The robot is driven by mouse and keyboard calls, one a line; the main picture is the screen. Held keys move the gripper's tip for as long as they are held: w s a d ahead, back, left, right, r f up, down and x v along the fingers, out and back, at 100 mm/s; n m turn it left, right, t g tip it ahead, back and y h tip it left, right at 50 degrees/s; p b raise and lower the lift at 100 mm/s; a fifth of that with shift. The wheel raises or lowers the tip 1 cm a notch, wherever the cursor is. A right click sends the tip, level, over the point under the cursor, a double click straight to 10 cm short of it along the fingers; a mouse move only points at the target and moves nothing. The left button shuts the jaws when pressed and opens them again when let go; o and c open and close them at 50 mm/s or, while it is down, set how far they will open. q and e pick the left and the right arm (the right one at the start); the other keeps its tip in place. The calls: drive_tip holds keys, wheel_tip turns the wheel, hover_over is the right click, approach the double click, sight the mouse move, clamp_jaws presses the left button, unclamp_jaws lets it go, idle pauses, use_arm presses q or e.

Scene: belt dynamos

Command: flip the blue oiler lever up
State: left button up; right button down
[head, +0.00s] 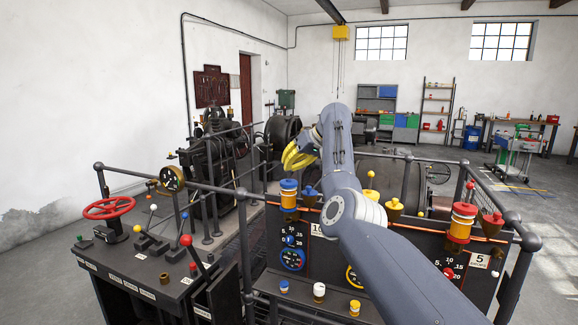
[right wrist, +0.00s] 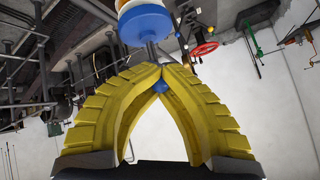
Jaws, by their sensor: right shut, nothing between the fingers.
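The blue oiler (head: 289,185), with blue cap and bands around an orange and white body, stands on the dark panel in the head view. Its blue cap (right wrist: 145,25) shows at the top of the right wrist view, which looks upside down. A thin grey stem runs from the cap towards a small blue ball (right wrist: 159,87), seen between my yellow fingers; the tips partly hide the stem. My right gripper (head: 287,163) is shut and empty just above the oiler; its tips meet in the right wrist view (right wrist: 162,68). I cannot tell whether they touch the stem. My left gripper is out of view.
A blue funnel (head: 309,196) stands right beside the oiler. A console with a red handwheel (head: 108,208) and ball-topped levers is at left. Railings surround the panel.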

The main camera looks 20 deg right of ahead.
drive_tip(key=c, duration=2.1)
unclamp_jaws()
drive_tip(key=shift+a, duration=0.1)
drive_tip(key=o, duration=0.8)
drive_tip(key=shift+c, duration=0.2)
drive_tip(key=v, duration=1.2)
